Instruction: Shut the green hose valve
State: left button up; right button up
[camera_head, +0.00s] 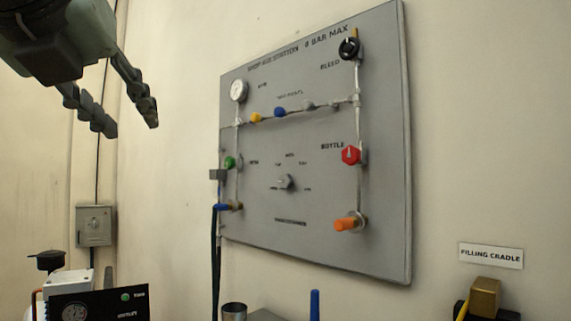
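The green hose valve (230,162) is a small green knob on the left edge of the grey wall panel (310,250). It sits on the left vertical pipe, below the round gauge (239,90). A label beside it is too small to read. My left gripper (130,124) hangs at the upper left, its two fingers apart and nothing between them. In the picture it is left of the green knob and above it, clear of the panel. My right gripper is not in view.
The panel also carries a black bleed knob (349,48), a red bottle knob (351,155), an orange handle (346,225), a blue lever (228,207) and a selector (285,182). A dark hose (215,255) hangs below the green knob. Equipment stands along the bottom edge.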

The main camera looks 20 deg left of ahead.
aim_at(230, 162)
jog(key=z, duration=0.45)
jog(key=j+z, duration=0.1)
jog(key=z, duration=0.8)
jog(key=j+z, duration=0.15)
jog(key=z, duration=0.75)
jog(key=j+z, duration=0.15)
jog(key=z, duration=0.75)
jog(key=j+z, duration=0.1)
jog(key=z, duration=0.35)
jog(key=k, duration=0.5)
jog(key=k+u, duration=0.1)
jog(key=k, duration=0.95)
jog(key=k+u, duration=0.1)
jog(key=u, duration=0.35)
jog(key=k+j+u, duration=0.1)
jog(key=u, duration=0.3)
jog(key=k+j+u, duration=0.1)
jog(key=u, duration=0.35)
jog(key=j+u, duration=0.25)
jog(key=u, duration=0.15)
